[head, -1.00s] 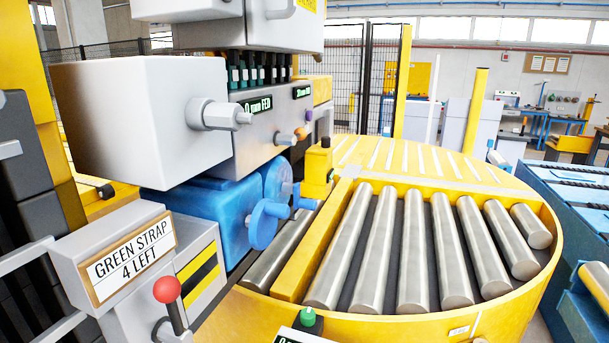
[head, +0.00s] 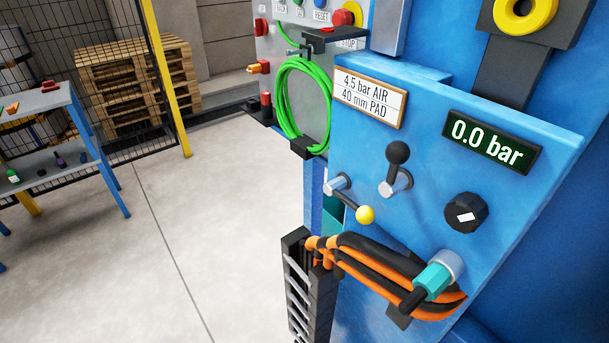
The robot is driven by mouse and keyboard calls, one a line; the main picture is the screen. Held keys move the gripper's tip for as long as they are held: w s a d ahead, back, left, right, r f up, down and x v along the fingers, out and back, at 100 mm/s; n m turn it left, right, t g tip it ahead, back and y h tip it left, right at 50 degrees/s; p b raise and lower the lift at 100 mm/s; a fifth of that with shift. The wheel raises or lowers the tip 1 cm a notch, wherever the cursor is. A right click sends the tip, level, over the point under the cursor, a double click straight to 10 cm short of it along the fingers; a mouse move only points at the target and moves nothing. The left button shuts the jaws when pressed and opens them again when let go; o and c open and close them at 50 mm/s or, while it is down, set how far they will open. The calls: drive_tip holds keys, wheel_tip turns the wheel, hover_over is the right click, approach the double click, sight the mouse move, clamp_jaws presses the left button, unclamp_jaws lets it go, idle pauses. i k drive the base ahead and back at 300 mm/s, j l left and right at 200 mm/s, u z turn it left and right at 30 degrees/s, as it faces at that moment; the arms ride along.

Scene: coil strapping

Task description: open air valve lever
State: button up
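A blue panel (head: 455,200) fills the right of the head view. It carries a lever with a black ball knob (head: 398,152) on a grey hub, the knob pointing up. To its lower left, a lever with a yellow ball (head: 366,214) slants down to the right from a grey hub. No label marks which one is the air valve lever. A sign (head: 369,97) reads "4.5 bar AIR 40 mm PAD". A display (head: 492,142) reads "0.0 bar". A black rotary knob (head: 466,212) with a white mark sits right of the levers. My gripper is not in view.
Orange and black hoses (head: 385,275) with a teal fitting (head: 433,281) bulge out below the levers, beside a black cable chain (head: 309,290). A green coil (head: 303,105) hangs behind. Open floor (head: 215,230) lies left, with a blue table (head: 45,130) and pallets (head: 135,75) beyond.

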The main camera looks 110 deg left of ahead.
sight(364, 214)
drive_tip(key=u, duration=2.1)
drive_tip(key=k, duration=0.5)
drive_tip(key=i, duration=0.5)
